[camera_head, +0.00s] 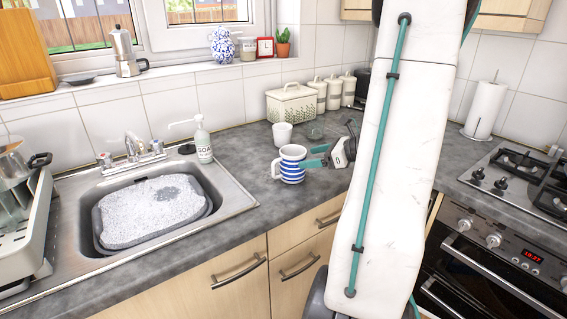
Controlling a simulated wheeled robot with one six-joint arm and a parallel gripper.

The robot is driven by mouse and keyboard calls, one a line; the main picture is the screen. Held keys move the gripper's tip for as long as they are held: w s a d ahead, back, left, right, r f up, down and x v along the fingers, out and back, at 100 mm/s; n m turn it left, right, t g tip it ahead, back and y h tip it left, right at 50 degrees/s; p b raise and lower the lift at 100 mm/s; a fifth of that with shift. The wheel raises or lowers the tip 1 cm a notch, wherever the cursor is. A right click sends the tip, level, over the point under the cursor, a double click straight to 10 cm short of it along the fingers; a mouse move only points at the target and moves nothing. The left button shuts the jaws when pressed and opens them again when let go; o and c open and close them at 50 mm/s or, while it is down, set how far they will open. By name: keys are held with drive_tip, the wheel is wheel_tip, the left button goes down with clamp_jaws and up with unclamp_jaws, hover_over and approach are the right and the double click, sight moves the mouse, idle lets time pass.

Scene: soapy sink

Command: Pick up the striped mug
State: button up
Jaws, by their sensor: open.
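The striped mug (291,170) is white with blue bands and stands upright on the grey counter, right of the sink. Its handle points left. My gripper (313,163) is just to the right of the mug, with its teal fingers pointing left toward it. The fingers are open. The near finger looks very close to the mug's right side; I cannot tell whether it touches. My white arm stands large in front and hides part of the counter behind it.
The soap bottle (203,142) stands at the back edge of the foam-filled sink (232,196). A bread bin (292,104) and canisters line the wall. The gas hob (514,178) is at right.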

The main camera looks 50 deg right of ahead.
sight(291, 159)
drive_tip(key=x, duration=0.8)
drive_tip(key=shift+w+d+r, duration=0.1)
drive_tip(key=shift+d+r, duration=0.1)
drive_tip(key=shift+d, duration=0.1)
drive_tip(key=shift+c, duration=0.3)
